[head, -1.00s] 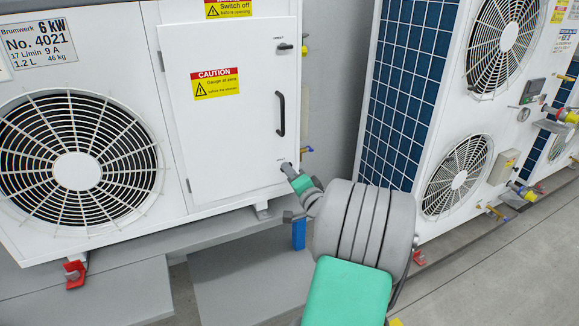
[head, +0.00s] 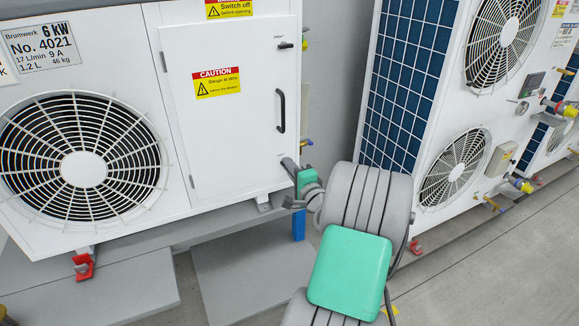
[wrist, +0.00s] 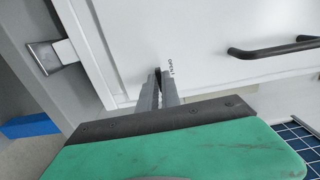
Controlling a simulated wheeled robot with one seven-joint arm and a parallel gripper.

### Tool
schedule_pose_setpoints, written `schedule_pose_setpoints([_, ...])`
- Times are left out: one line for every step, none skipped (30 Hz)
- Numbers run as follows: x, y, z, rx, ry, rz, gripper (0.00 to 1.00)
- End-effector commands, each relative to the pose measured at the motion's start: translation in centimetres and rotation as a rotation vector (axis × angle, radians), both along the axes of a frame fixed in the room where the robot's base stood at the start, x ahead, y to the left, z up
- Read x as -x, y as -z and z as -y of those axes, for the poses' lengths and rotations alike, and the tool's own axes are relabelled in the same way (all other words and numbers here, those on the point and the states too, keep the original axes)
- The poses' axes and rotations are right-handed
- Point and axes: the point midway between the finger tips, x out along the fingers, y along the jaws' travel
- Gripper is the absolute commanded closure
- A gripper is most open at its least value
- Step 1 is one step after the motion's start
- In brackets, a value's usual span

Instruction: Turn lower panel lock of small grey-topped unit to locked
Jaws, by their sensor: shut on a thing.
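The white unit's side panel (head: 230,135) is closed, with a dark bar handle (head: 281,111) on its right side. The handle also shows in the wrist view (wrist: 275,47). My gripper (head: 287,164) reaches the panel's lower right corner, where the lower lock sits. In the wrist view my gripper's two grey fingers (wrist: 160,88) are close together, shut on the small dark lower lock (wrist: 157,72). The fingers mostly hide the lock, so its exact angle cannot be told. Small print reading OPEN is beside the fingertips. The unit's top is out of view.
An upper lock (head: 286,45) with a dark lever lies roughly sideways on the panel. A blue post (head: 299,226) stands below the panel corner. A second white unit (head: 415,110) with a blue grille stands to the right. Open grey floor (head: 480,270) lies at lower right.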

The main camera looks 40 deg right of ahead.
Motion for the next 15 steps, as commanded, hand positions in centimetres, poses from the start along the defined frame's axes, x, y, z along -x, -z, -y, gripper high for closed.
schedule_pose_setpoints([-0.02, 0.05, -0.08, -0.001, -0.002, -0.001, 1.00])
schedule_pose_setpoints([-0.03, 0.05, -0.07, 0.000, -0.002, -0.001, 1.00])
schedule_pose_setpoints([-0.02, 0.05, -0.08, 0.000, -0.002, -0.001, 1.00])
schedule_pose_setpoints([-0.02, 0.04, -0.08, 0.000, -0.002, -0.001, 1.00])
schedule_pose_setpoints([-0.03, 0.05, -0.07, 0.000, -0.002, -0.001, 1.00])
schedule_pose_setpoints([-0.03, 0.05, -0.07, 0.000, -0.002, -0.001, 0.92])
schedule_pose_setpoints([-0.03, 0.04, -0.08, 0.001, -0.002, -0.001, 0.90])
schedule_pose_setpoints([-0.03, 0.05, -0.07, 0.001, -0.002, -0.001, 0.87])
schedule_pose_setpoints([-0.03, 0.04, -0.07, 0.001, -0.002, -0.001, 0.84])
schedule_pose_setpoints([-0.03, 0.04, -0.06, 0.001, -0.002, -0.001, 0.81])
schedule_pose_setpoints([-0.03, 0.03, -0.05, 0.001, -0.001, -0.001, 0.79])
schedule_pose_setpoints([-0.02, 0.03, -0.04, 0.001, -0.001, -0.001, 0.76])
schedule_pose_setpoints([-0.02, 0.02, -0.04, 0.001, -0.001, -0.001, 0.73])
schedule_pose_setpoints([-0.01, 0.02, -0.04, 0.002, -0.001, -0.002, 0.71])
schedule_pose_setpoints([-0.02, 0.02, -0.04, 0.002, -0.001, -0.002, 0.70])
